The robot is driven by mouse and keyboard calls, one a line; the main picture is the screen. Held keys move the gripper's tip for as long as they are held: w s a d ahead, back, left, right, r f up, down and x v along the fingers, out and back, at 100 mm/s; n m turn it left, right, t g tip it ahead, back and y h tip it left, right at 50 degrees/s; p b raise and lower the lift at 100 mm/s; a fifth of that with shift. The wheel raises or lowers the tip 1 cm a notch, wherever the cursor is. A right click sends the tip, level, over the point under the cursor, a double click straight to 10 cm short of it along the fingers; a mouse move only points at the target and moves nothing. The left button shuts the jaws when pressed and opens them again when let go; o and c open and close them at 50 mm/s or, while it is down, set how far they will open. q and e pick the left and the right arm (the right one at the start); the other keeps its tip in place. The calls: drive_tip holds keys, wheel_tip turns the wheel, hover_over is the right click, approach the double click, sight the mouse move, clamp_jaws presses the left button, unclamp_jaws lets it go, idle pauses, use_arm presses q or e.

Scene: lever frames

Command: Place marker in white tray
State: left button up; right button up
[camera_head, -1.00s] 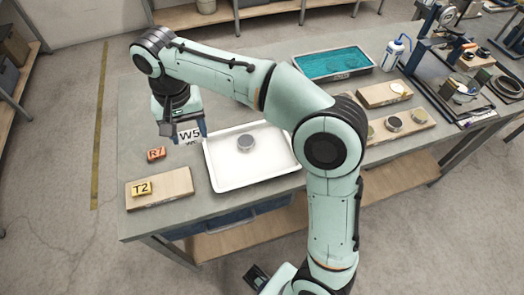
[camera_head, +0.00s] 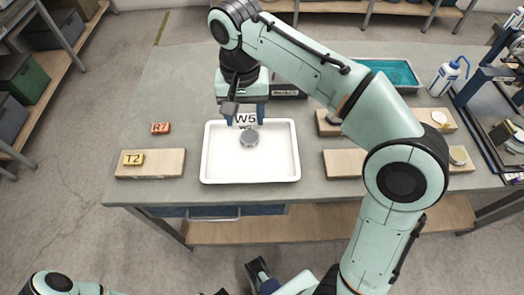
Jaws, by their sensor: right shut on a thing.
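My right gripper (camera_head: 245,112) is pointed down and shut on a white marker (camera_head: 246,120) with "W5" printed on it. It holds the marker over the back part of the white tray (camera_head: 215,172). The marker appears above the tray floor, and I cannot tell the exact height. The white tray lies on the grey table. A round grey metal piece (camera_head: 249,139) stands inside it, just in front of the marker in the picture. Part of my left arm shows at the bottom left edge, but I do not make out its gripper.
An orange "R7" tag (camera_head: 160,128) lies left of the tray. A yellow "T2" tag (camera_head: 132,158) rests on a wooden board (camera_head: 168,163). More boards (camera_head: 343,162), a teal bin (camera_head: 391,72) and a wash bottle (camera_head: 444,77) are at right. The back left table is clear.

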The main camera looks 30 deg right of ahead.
drive_tip(key=shift+s+d, duration=0.1)
drive_tip(key=shift+d, duration=0.05)
drive_tip(key=shift+f, duration=0.35)
drive_tip(key=b, duration=0.4)
hover_over(251, 167)
wheel_tip(251, 167, down, 15)
drive_tip(key=shift+r, duration=0.15)
drive_tip(key=shift+f+b, duration=0.5)
drive_tip(key=shift+f, duration=1.8)
drive_tip(key=o, duration=1)
drive_tip(key=shift+f, duration=0.15)
